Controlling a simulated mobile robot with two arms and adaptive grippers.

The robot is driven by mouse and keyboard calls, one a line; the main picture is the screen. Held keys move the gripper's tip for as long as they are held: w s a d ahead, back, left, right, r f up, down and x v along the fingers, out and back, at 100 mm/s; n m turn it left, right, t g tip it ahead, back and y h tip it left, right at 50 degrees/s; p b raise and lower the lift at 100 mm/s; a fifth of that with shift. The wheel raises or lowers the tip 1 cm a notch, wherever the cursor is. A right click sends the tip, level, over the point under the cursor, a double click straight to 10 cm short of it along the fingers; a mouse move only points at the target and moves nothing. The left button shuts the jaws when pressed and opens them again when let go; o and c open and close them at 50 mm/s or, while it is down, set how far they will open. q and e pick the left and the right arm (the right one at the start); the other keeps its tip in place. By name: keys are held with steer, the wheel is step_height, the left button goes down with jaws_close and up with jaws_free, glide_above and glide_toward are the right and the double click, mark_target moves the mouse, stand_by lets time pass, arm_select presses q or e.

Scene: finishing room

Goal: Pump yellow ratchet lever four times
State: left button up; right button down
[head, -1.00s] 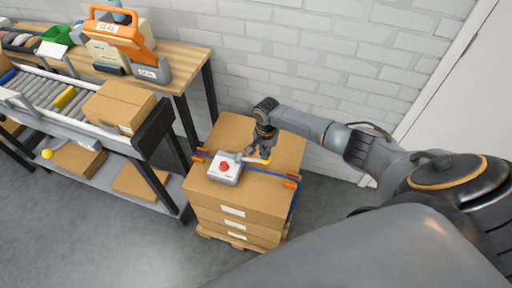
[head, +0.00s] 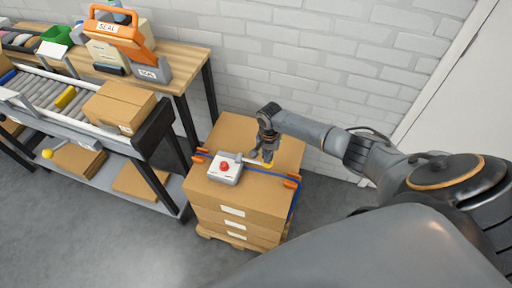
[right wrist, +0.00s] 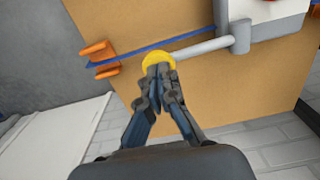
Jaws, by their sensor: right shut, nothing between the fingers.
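The ratchet tool (head: 223,169) is a white and grey box with a red button, lying on top of the stacked cartons. Its grey lever ends in a yellow knob (head: 267,164); the knob also shows in the right wrist view (right wrist: 157,66). My right gripper (head: 267,157) is at the knob end of the lever. In the right wrist view its fingertips (right wrist: 160,72) are shut together and overlap the knob, with nothing between them. I cannot tell whether they touch it. My left gripper is not in view.
A blue strap (head: 262,171) with orange corner guards (head: 292,181) crosses the carton stack (head: 235,194), which sits on a wooden pallet. A roller conveyor with a carton (head: 118,106) and a wooden bench stand at left. A white brick wall is behind.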

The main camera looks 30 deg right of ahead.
steer(key=shift+s+d+f, duration=0.1)
steer(key=shift+f, duration=0.3)
stand_by(0.4)
steer(key=r+p, duration=0.2)
steer(key=w+a+r+p, duration=0.1)
steer(key=r+p, duration=0.3)
steer(key=shift+w+a+r, duration=0.15)
steer(key=shift+w+r, duration=0.15)
steer(key=shift+r, duration=0.05)
steer(key=shift+f, duration=0.3)
stand_by(0.9)
